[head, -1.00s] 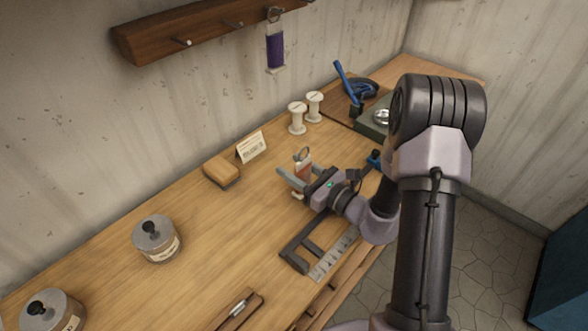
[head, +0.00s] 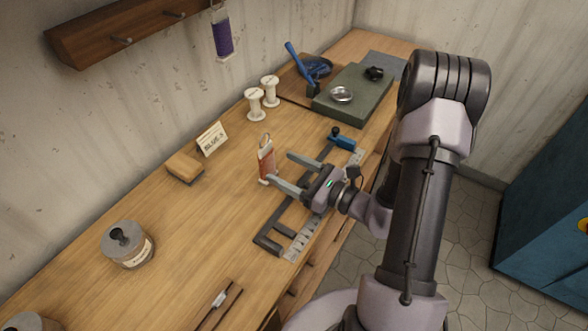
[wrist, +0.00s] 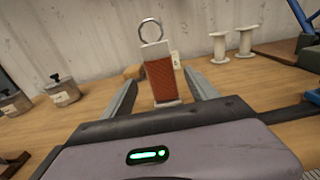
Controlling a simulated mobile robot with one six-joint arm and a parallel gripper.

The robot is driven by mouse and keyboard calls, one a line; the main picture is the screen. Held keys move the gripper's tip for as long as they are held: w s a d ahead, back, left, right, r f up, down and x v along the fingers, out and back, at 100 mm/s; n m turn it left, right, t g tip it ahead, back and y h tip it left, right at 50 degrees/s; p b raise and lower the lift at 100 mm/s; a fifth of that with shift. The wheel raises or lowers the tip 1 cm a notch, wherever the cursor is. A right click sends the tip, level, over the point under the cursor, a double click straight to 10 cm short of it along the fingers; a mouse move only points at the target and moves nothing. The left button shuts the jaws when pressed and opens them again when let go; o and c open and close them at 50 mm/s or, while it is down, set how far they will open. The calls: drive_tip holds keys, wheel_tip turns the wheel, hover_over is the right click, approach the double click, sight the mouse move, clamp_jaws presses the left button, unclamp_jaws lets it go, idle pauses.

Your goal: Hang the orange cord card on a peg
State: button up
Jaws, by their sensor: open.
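The orange cord card (head: 266,160) stands upright on the bench, a pale card wound with orange-brown cord, with a metal ring on top. My gripper (head: 280,167) is open and empty, its fingers pointing at the card from the right, with the card at or just past the fingertips. In the wrist view the card (wrist: 162,80) shows between the two fingers; how deep it sits is hard to tell. The wooden peg rail (head: 90,40) is on the wall at upper left, with bare pegs (head: 122,41) and a purple cord card (head: 222,38) hanging from it.
A label sign (head: 212,139), a tan block (head: 185,168) and white spools (head: 255,105) stand behind the card. A jar (head: 127,245) is at left. A dark frame with a ruler (head: 300,240) lies under my gripper. A green box (head: 352,95) is at the back.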

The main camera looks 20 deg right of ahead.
drive_tip(key=shift+v, duration=1.1)
drive_tip(key=s+a+r+n+g+y, duration=0.1)
drive_tip(key=s+a+r+n+g, duration=0.4)
drive_tip(key=s+a+n+g, duration=0.25)
drive_tip(key=s+a+r+n+g+y, duration=0.1)
drive_tip(key=s+a+r+n+g, duration=0.4)
drive_tip(key=a+n, duration=0.4)
drive_tip(key=s+d+r+n+t+h, duration=0.3)
drive_tip(key=s+d+r+n+h, duration=0.2)
drive_tip(key=n+h, duration=0.3)
drive_tip(key=shift+d+r+h, duration=0.4)
drive_tip(key=shift+d+h, duration=0.2)
drive_tip(key=shift+h, duration=0.4)
drive_tip(key=shift+o, duration=0.4)
drive_tip(key=shift+s, duration=0.1)
